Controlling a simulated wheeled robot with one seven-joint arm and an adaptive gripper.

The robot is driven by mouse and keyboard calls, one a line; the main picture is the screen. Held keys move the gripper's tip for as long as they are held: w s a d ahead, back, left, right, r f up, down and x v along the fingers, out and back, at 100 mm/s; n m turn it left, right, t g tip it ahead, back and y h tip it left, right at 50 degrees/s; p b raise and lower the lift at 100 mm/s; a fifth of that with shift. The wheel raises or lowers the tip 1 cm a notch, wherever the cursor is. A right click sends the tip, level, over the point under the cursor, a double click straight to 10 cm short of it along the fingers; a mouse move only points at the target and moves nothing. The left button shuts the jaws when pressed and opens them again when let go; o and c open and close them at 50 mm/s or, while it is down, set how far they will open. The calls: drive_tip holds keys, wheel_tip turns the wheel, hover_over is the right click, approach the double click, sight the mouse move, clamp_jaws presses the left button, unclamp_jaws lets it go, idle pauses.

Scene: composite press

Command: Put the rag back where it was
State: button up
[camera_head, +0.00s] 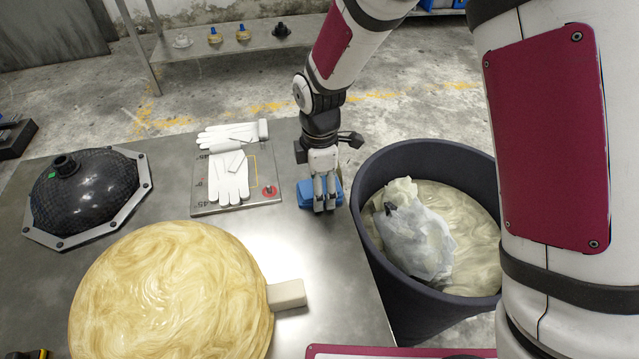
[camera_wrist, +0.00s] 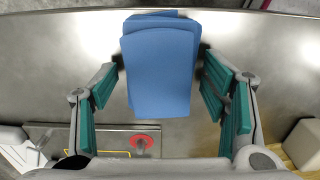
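The blue rag (camera_head: 304,194) lies at the right part of the metal table, between the gloves and the table's right edge. It looks like a small folded stack of cloth. In the wrist view the rag (camera_wrist: 160,70) sits between the two green-padded fingers. My gripper (camera_head: 324,207) points down over the rag and hides its middle in the head view. Its fingers (camera_wrist: 160,85) are spread apart at either side of the rag, and I see no clear grip on it. The rag seems to rest on the table.
White gloves lie on a grey plate (camera_head: 251,206) left of the rag. A dark bin (camera_head: 390,262) with crumpled wrapping stands right of the table. A resin-coloured round mould (camera_head: 170,295), a beige block (camera_head: 287,294) and a black dome (camera_head: 88,190) are on the table.

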wheel_tip(320, 180, up, 12)
drive_tip(key=p, duration=0.2)
drive_tip(key=shift+r, duration=0.15)
idle(0.4)
drive_tip(key=s+d+r+m, duration=1)
drive_tip(key=s+d+r, duration=0.25)
drive_tip(key=d, duration=0.25)
drive_tip(key=s+d+m, duration=0.3)
drive_tip(key=s+m, duration=0.2)
drive_tip(key=s, duration=0.3)
drive_tip(key=s+d+r+m+t, duration=0.1)
drive_tip(key=s+d+m, duration=0.3)
drive_tip(key=s+m, duration=0.2)
drive_tip(key=s, duration=0.2)
drive_tip(key=shift+s+r, duration=0.15)
drive_tip(key=shift+s, duration=0.2)
